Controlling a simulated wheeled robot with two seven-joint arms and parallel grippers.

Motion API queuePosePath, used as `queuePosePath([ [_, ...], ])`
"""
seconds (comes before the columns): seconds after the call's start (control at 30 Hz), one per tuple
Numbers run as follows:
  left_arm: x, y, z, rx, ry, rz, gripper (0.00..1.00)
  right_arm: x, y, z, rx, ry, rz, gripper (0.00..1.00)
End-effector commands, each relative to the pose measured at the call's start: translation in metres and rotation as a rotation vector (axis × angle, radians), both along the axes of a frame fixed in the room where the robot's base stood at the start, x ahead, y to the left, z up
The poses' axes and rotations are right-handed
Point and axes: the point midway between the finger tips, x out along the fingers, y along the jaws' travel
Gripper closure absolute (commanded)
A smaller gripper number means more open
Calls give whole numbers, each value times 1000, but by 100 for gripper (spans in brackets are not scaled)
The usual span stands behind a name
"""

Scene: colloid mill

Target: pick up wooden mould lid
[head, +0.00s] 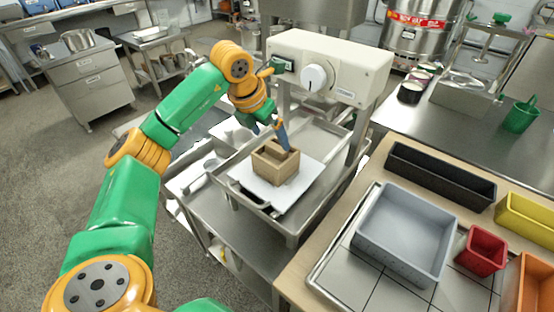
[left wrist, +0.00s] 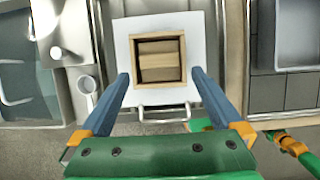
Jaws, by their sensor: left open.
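A square wooden mould (head: 275,168) stands on a white sheet in a steel tray. It also shows from above in the left wrist view (left wrist: 138,68). The wooden lid (left wrist: 158,68) sits inside the mould's walls, with a raised bar across its middle. In the head view the lid is partly hidden by the mould wall and my finger. My left gripper (head: 284,138) is pointed down just above the mould. In the left wrist view its blue fingers (left wrist: 161,74) are open, one on each side of the mould, with nothing held. My right gripper is not in view.
The white sheet (head: 297,191) lies under the mould in the tray (head: 226,180). A cream press-like machine (head: 340,68) with a white knob stands close behind. On the wooden table at right are a grey bin (head: 405,235), a black bin (head: 440,176) and a red bin (head: 482,252).

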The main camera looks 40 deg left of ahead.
Motion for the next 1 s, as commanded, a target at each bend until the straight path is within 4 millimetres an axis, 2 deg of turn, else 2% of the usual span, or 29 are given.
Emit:
queuePosePath([
  [0.13, 12, -5, -22, -1, 8, -2, 0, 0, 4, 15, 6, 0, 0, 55],
  [0.23, 18, -6, -39, -1, 5, 0, 0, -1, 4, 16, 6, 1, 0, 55],
  [0.47, 21, -6, -46, 1, 2, -3, 0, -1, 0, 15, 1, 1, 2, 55],
  [0.5, 21, -6, -46, 1, 2, -3, 4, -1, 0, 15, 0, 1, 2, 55],
  [0.57, 21, -6, -46, 1, 2, -3, 20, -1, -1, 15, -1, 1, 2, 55],
  [0.77, 21, -5, -46, 1, 3, -2, 74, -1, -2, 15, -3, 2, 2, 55],
  [0.8, 21, -5, -46, 1, 3, -2, 78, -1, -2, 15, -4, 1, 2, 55],
  [1.0, 21, -5, -45, 1, 3, -2, 78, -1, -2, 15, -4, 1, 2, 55],
])
